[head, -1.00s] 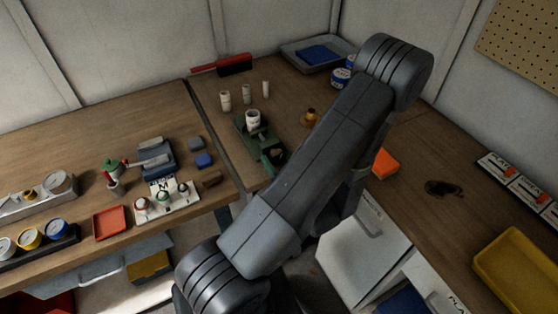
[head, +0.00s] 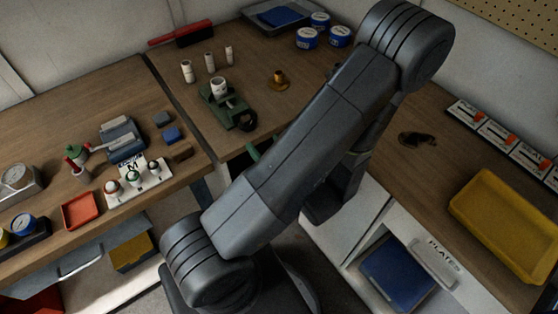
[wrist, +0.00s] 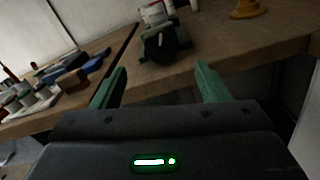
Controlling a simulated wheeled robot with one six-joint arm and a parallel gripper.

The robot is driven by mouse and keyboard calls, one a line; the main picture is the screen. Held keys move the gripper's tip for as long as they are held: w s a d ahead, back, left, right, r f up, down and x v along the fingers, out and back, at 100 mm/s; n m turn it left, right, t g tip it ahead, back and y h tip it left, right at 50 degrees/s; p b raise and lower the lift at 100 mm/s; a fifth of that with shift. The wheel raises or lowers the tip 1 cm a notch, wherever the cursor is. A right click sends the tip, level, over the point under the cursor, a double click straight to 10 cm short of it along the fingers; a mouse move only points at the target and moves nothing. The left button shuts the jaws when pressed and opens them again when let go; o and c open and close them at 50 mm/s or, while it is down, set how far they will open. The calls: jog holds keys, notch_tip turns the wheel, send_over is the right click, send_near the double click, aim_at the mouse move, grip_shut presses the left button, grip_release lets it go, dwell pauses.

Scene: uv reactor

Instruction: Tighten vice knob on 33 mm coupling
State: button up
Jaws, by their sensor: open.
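The green vice (head: 228,108) stands on the corner bench in the head view, with a white coupling (head: 219,87) upright in it. Its dark knob (head: 245,121) is at the end nearest me. In the wrist view the vice (wrist: 170,42) is ahead at the top, its knob (wrist: 158,47) facing me and the coupling (wrist: 155,12) cut by the top edge. My gripper (wrist: 160,78) is open and empty, its green fingers wide apart, short of the bench edge and below the vice. In the head view my arm hides most of the gripper.
Several white pipe pieces (head: 210,62) stand behind the vice. A brass-coloured fitting (head: 278,80) stands to its right. Blue-labelled tins (head: 307,38) and a grey tray (head: 284,15) are at the back.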

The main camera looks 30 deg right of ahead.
jog(key=shift+s+d+b, duration=0.2)
jog(key=shift+s+b, duration=0.2)
jog(key=shift+s, duration=2.3)
jog(key=shift+w, duration=0.1)
